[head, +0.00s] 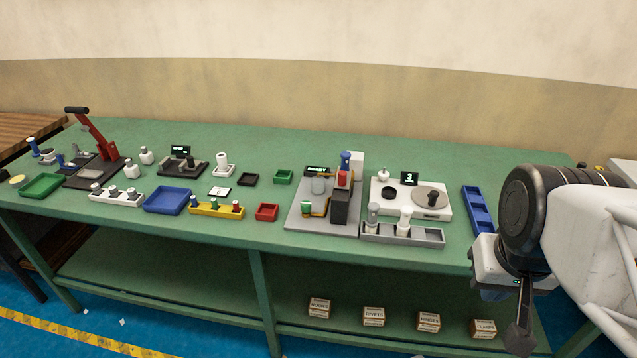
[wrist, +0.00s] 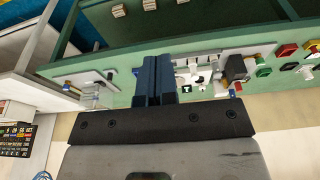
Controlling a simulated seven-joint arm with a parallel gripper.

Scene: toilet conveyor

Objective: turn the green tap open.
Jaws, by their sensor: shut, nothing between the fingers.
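A small green part (head: 306,207), which looks like the green tap, sits at the front left of a grey station plate (head: 296,222) on the bench. It is too small to make out its handle angle. A green part, likely the same one, shows in the wrist view (wrist: 263,71), right of my fingers. My gripper (wrist: 154,62) is shut and empty, its two dark blue fingers close together.
The green bench (head: 120,222) carries several trays and stations. Right of the grey plate are a white scale-like station (head: 442,208), a grey rack (head: 430,236) with cylinders, and a blue tray (head: 477,210). A red tray (head: 267,212) lies left of it. Boxes stand on the lower shelf.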

